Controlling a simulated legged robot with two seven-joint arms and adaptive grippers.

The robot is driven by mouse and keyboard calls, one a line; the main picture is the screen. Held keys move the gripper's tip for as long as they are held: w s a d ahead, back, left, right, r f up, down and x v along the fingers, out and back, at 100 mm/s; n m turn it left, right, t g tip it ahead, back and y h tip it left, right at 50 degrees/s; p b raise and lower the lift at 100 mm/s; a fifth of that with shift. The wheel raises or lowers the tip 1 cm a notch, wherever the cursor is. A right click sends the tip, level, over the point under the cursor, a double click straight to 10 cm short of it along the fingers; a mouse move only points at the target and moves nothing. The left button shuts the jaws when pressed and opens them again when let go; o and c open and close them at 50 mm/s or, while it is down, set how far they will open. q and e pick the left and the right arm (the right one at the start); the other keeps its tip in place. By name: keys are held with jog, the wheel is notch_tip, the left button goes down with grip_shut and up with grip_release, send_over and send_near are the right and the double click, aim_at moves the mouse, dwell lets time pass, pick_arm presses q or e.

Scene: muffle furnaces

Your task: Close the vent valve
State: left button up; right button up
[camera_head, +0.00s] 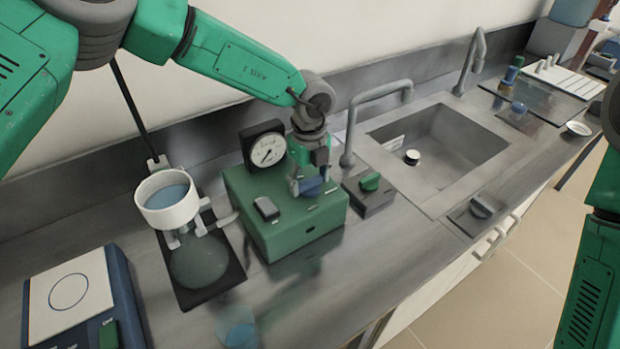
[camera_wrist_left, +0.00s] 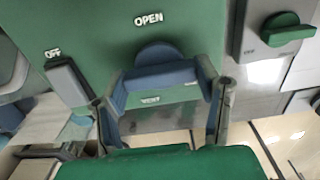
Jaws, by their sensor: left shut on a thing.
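The vent valve is a blue knob (camera_head: 311,186) on top of a green box (camera_head: 262,208) on the counter. In the left wrist view the knob (camera_wrist_left: 157,74) has a raised bar running across, with OPEN printed above it and VENT below. My left gripper (camera_head: 309,181) reaches down onto the knob from above. In the left wrist view its two fingers (camera_wrist_left: 162,100) close on the two ends of the bar. They partly hide the knob. My right arm shows at the right edge of the head view, but its gripper is out of the picture.
A round gauge (camera_head: 265,148) and a dark switch (camera_head: 266,208) are on the green box. A green-knobbed block (camera_head: 369,190) and a tap (camera_head: 347,150) stand to its right. A filter funnel (camera_head: 167,204) stands to the left. The sink (camera_head: 435,150) lies beyond.

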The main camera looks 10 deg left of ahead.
aim_at(310, 178)
pick_arm(q)
jog(key=shift+w+r, duration=0.25)
jog(key=shift+w, duration=0.05)
jog(key=o, duration=1.2)
jog(key=shift+c, duration=0.2)
jog(key=shift+f, duration=0.2)
notch_tip(310, 178, up, 12)
jog(key=shift+f, duration=0.1)
